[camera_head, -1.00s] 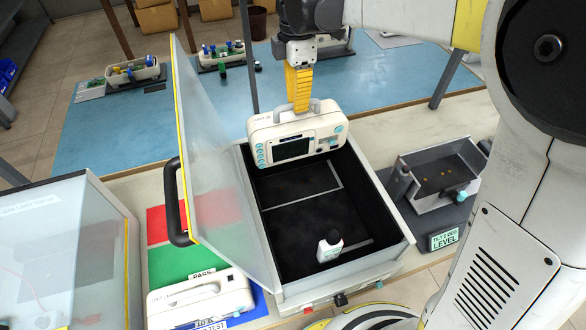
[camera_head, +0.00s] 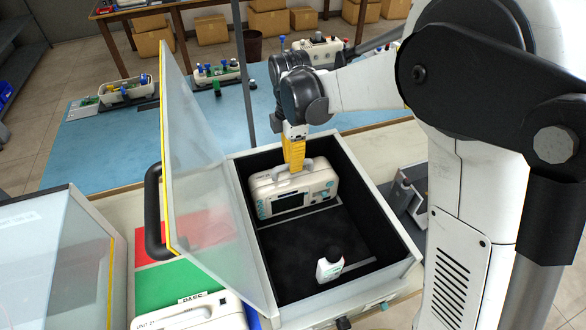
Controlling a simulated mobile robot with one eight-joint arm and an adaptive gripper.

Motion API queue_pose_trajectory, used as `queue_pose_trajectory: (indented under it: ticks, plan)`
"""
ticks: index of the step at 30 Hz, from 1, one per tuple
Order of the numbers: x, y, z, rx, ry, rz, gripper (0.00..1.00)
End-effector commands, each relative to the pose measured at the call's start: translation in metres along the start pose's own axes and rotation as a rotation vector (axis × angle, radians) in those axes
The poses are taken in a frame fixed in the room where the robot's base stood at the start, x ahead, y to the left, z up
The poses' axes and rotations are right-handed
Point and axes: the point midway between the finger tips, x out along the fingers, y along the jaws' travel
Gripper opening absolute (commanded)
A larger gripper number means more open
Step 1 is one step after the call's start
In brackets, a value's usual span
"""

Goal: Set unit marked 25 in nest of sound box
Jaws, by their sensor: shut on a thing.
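A white monitor unit (camera_head: 307,190) with a dark screen and teal buttons is upright inside the far part of the open sound box (camera_head: 395,262). My yellow gripper (camera_head: 292,166) is shut on its top handle. The unit's number cannot be read. I cannot tell whether its underside touches the box floor. The floor is black, with pale lines marking off areas; one line runs just in front of the unit.
The box's translucent lid (camera_head: 195,165) stands open at the left, with a black handle. Another unit (camera_head: 195,315) lies by a PASS sign on the red and green mat (camera_head: 165,280). A second closed case (camera_head: 60,260) is at left. A grey tray (camera_head: 408,195) stands right.

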Motion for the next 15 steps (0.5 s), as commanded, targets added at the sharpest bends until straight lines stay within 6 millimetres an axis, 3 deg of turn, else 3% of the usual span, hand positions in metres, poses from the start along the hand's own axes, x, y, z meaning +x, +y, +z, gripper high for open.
queue_pose_trajectory:
  ticks: [3, 9, 10, 11, 15]
  plan:
    - [0.0162, 0.0012, 0.0000, 0.000, 0.000, 0.000, 0.00]
    - [0.0163, 0.0010, 0.0000, 0.000, 0.000, 0.000, 0.00]
    - [0.0167, 0.0012, 0.0000, 0.000, 0.000, 0.000, 0.17]
    - [0.0167, 0.0012, 0.0000, 0.000, 0.000, 0.000, 0.27]
    - [0.0165, 0.0011, 0.0000, 0.000, 0.000, 0.000, 0.29]
